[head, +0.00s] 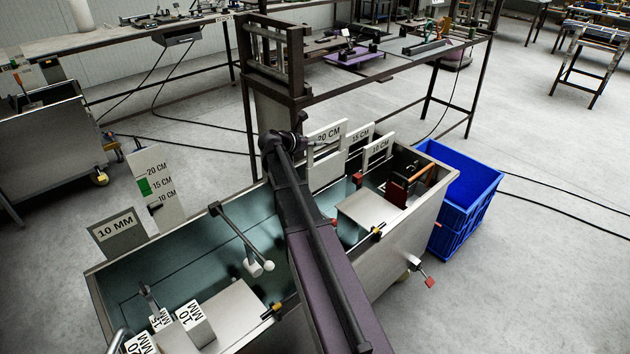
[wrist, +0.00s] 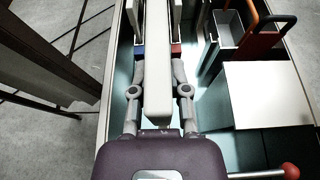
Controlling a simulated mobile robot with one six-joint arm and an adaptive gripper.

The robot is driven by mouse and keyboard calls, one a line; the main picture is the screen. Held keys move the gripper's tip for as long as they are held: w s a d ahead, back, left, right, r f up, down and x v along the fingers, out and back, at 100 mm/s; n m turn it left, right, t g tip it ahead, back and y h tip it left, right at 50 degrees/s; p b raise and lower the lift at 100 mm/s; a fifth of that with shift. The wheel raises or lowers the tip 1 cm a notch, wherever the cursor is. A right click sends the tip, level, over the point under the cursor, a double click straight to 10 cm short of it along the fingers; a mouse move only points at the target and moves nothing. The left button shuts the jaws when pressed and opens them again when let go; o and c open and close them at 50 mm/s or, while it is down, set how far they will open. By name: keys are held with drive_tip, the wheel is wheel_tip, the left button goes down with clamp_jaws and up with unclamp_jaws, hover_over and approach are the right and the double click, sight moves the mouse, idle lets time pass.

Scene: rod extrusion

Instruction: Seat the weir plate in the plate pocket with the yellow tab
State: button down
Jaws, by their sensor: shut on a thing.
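My gripper (head: 305,142) is at the back wall of the tank, and its fingers also show in the wrist view (wrist: 157,88). It is shut on a white weir plate (wrist: 157,70), seen edge-on between the fingers. In the head view this appears to be the plate marked 20 CM (head: 327,134). The plate marked 15 CM (head: 358,134) and the shortest plate (head: 377,148) stand upright to its right. Two yellowish tabs show on the tank's front rim, one at the right (head: 377,233) and one nearer the front (head: 274,311). The held plate's lower edge is hidden.
A blue crate (head: 470,185) is to the right.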

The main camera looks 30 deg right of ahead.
sight(314, 173)
drive_tip(key=shift+f+b, duration=4.55)
drive_tip(key=shift+f, duration=0.45)
drive_tip(key=shift+f+b, duration=1.85)
drive_tip(key=shift+b, duration=0.1)
drive_tip(key=shift+f, duration=0.15)
drive_tip(key=c, duration=0.6)
unclamp_jaws()
drive_tip(key=shift+r, duration=0.25)
drive_tip(key=shift+p+v, duration=2.3)
drive_tip(key=shift+v, duration=3.7)
